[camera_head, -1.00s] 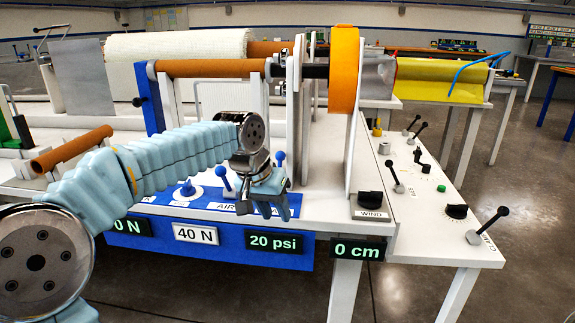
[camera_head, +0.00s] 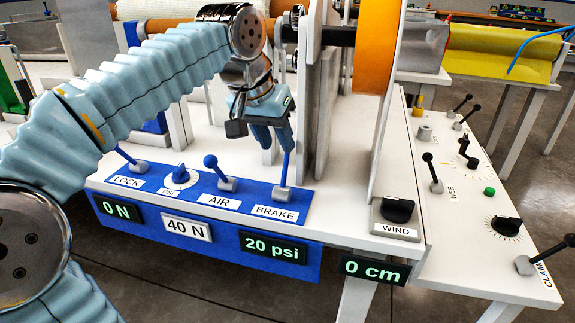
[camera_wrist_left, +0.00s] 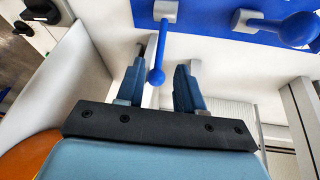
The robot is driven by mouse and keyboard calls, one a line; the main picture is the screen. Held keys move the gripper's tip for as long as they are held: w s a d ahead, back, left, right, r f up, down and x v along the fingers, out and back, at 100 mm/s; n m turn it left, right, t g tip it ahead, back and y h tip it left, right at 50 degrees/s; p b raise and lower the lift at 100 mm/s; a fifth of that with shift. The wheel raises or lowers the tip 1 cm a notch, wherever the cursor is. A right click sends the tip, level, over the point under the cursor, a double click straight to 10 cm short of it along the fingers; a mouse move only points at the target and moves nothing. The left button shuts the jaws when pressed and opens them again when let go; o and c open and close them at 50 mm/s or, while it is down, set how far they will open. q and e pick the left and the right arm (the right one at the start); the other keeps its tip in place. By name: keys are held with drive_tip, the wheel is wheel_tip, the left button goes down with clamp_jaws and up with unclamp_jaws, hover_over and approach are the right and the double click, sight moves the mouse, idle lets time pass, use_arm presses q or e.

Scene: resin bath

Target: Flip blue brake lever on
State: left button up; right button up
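The blue brake lever (camera_head: 285,170) stands upright in its grey base above the BRAKE label on the blue control panel. In the left wrist view the brake lever (camera_wrist_left: 157,62) has its ball end between the two fingers, with gaps on both sides. My left gripper (camera_head: 274,145) is over the lever's upper end, pointing down, and hides the ball in the head view. It also shows in the left wrist view (camera_wrist_left: 162,76), open and holding nothing. My right gripper is not in view.
The blue AIR lever (camera_head: 211,162) and LOCK lever (camera_head: 126,155) stand left of the brake lever, with a blue PSI knob (camera_head: 180,173) between them. A white upright and the orange wheel (camera_head: 365,70) rise on the right. The black WIND knob (camera_head: 398,210) is front right.

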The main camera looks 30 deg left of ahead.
sight(285, 162)
use_arm(q)
drive_tip(key=x, duration=0.8)
drive_tip(key=shift+b, duration=0.4)
clamp_jaws()
